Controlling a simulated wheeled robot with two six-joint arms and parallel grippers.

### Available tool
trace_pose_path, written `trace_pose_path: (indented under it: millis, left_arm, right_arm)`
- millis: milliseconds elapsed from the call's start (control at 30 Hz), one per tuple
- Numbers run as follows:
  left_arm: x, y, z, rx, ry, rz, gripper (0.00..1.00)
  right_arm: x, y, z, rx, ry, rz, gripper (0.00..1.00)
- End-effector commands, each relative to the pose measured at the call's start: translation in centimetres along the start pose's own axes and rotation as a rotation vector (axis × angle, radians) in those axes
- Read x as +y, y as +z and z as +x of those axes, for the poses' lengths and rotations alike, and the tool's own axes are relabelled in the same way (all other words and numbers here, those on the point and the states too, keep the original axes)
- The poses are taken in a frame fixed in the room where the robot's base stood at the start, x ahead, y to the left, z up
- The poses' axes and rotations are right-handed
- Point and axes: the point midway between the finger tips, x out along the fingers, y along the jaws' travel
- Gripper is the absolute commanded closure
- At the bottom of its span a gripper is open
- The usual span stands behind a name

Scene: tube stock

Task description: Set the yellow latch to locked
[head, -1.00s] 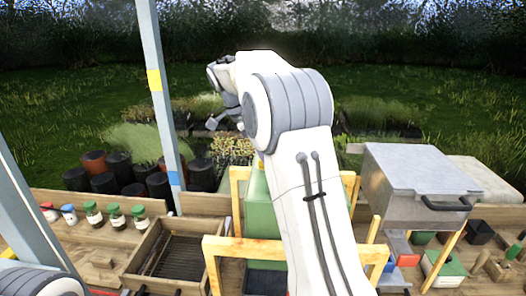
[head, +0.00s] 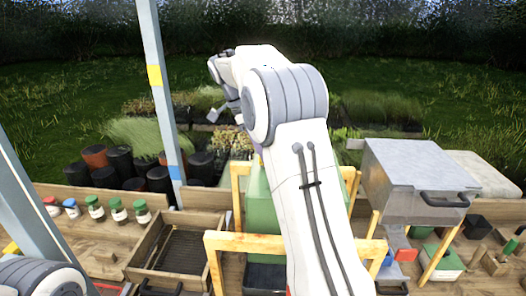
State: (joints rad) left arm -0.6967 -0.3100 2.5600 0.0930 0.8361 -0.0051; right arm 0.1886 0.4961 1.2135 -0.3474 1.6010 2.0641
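I cannot clearly make out the yellow latch. A green cabinet-like body (head: 258,208) stands in a light wooden frame (head: 236,243), largely hidden behind my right arm. A small yellowish spot shows near the top of this green body, too small to identify. My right arm rises through the middle, and its wrist end with the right gripper (head: 217,114) points left, above and beyond the frame. It is too small and partly hidden to tell open from shut.
A grey post (head: 160,100) stands left of the arm. Several jars (head: 118,209) and a slatted wooden tray (head: 180,250) are on the left bench. A grey metal box (head: 420,180) with a dark handle stands right, above small blocks and a green-topped box (head: 443,262).

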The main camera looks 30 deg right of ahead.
Motion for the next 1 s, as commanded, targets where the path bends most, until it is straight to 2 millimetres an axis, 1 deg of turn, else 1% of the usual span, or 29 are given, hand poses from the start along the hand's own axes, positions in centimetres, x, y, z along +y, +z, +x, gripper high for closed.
trace_pose_path:
  millis: [267,367,433,567,733,800,900,1000]
  left_arm:
    - [0.0,0.0,0.0,0.000,0.000,0.000,0.57]
    - [0.0,0.0,0.1,0.000,0.000,0.000,0.57]
    - [0.0,0.0,0.2,0.000,0.000,0.000,0.57]
    - [0.0,0.0,0.6,0.000,0.000,0.000,0.57]
    - [0.0,0.0,0.4,0.000,0.000,0.000,0.57]
    - [0.0,0.0,0.0,0.000,0.000,0.000,0.57]
    - [0.0,0.0,-0.2,0.000,0.000,0.000,0.57]
    - [0.1,-0.1,-1.0,0.000,0.000,-0.001,0.57]
  right_arm:
    - [0.1,0.0,0.2,0.004,0.009,-0.002,0.57]
    - [0.1,0.0,0.0,0.004,0.009,-0.002,0.57]
    - [0.0,0.1,-0.6,0.004,0.008,-0.002,0.57]
    - [0.0,0.1,-2.4,0.002,0.005,-0.001,0.57]
    - [-0.1,0.1,-5.4,0.001,0.005,-0.002,0.57]
    - [-0.1,0.1,-6.7,0.002,0.006,-0.002,0.57]
    - [-0.1,0.1,-8.0,0.002,0.006,-0.003,0.57]
    - [-0.1,0.0,-9.3,0.003,0.007,-0.002,0.57]
